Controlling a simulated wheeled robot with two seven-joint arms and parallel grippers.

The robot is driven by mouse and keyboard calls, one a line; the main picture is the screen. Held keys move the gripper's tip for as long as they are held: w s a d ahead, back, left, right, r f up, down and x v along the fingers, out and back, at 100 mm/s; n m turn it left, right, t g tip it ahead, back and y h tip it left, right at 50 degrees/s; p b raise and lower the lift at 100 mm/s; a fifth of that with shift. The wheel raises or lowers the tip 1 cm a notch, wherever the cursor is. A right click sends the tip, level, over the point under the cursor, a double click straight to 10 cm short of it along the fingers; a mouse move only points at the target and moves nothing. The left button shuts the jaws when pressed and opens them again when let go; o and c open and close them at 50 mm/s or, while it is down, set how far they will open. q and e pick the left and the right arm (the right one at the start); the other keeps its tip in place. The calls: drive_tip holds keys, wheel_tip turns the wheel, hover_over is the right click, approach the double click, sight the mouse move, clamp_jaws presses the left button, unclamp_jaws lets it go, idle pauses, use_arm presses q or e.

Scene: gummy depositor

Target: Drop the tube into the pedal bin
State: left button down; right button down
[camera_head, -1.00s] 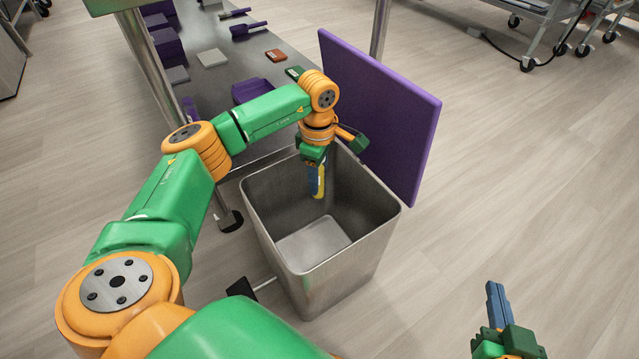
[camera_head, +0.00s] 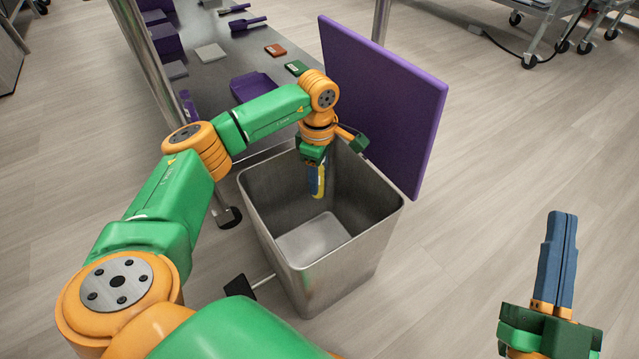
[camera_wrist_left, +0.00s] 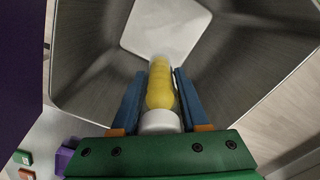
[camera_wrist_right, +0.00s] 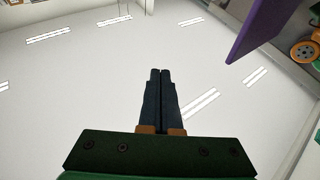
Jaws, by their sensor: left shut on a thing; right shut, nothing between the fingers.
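The tube (camera_wrist_left: 160,85) is yellow with a white end and shows between the fingers in the left wrist view. My left gripper (camera_head: 316,182) is shut on the tube and points down inside the mouth of the pedal bin (camera_head: 375,255). A sliver of the yellow tube (camera_head: 321,183) shows beside the blue fingers in the head view. The bin is grey metal, its purple lid (camera_head: 390,105) stands open, and its floor looks empty. My right gripper (camera_head: 562,215) is shut and empty, pointing upward to the right of the bin.
A black pedal (camera_head: 240,286) sticks out at the bin's front left. A steel table (camera_head: 215,80) with purple scoops and trays (camera_head: 254,87) stands behind the bin. Open floor lies to the right. Wheeled racks (camera_head: 545,25) stand at the far right.

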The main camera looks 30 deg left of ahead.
use_arm(q)
drive_tip(key=shift+c, duration=1.7)
unclamp_jaws()
drive_tip(key=shift+r, duration=0.15)
wheel_tip(320, 180, up, 4)
drive_tip(key=shift+f+p, duration=0.1)
drive_tip(key=shift+p, duration=0.9)
wheel_tip(320, 180, up, 3)
drive_tip(key=shift+p, duration=0.6)
use_arm(e)
drive_tip(key=s+d+f+g+h, duration=0.1)
drive_tip(key=f+g+h, duration=0.1)
drive_tip(key=f+g, duration=0.4)
drive_tip(key=s+d+f+m+g+h, duration=0.1)
drive_tip(key=f+g, duration=0.5)
drive_tip(key=f, duration=0.8)
drive_tip(key=shift+s+d+h, duration=0.5)
drive_tip(key=shift+d+h, duration=0.2)
drive_tip(key=shift+h, duration=0.1)
drive_tip(key=shift+f, duration=0.1)
